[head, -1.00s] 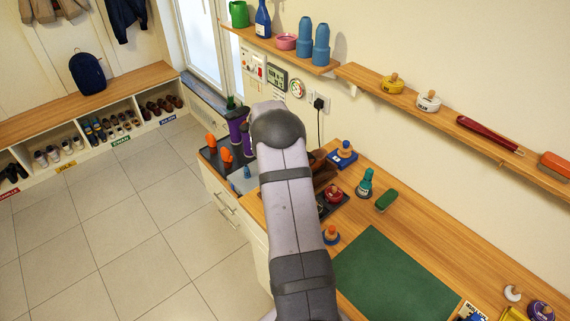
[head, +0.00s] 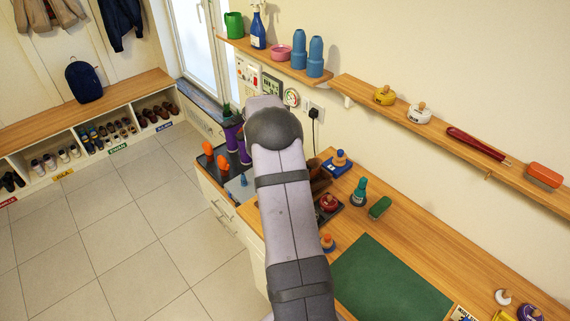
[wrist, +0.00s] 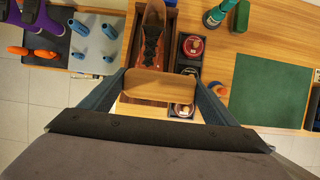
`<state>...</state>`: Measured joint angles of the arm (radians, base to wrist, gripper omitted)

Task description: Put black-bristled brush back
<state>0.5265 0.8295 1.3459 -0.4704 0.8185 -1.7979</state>
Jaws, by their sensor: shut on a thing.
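My gripper (wrist: 160,92) is shut on a wooden-backed brush (wrist: 160,84) in the wrist view, one finger at each end. Only the brush's plain brown back shows; its bristles are hidden, so I cannot tell their colour. It is held above the bench, over the near end of a brown laced shoe (wrist: 152,40) in a dark tray (wrist: 170,22). In the head view my arm hides the gripper and brush.
Round polish tins (wrist: 191,46) sit in dark holders right of the shoe. A grey boot rack (wrist: 97,45) is at left. A green mat (head: 390,283) lies bare on the bench. A green brush (head: 380,207) and teal bottle (head: 359,192) stand near the wall.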

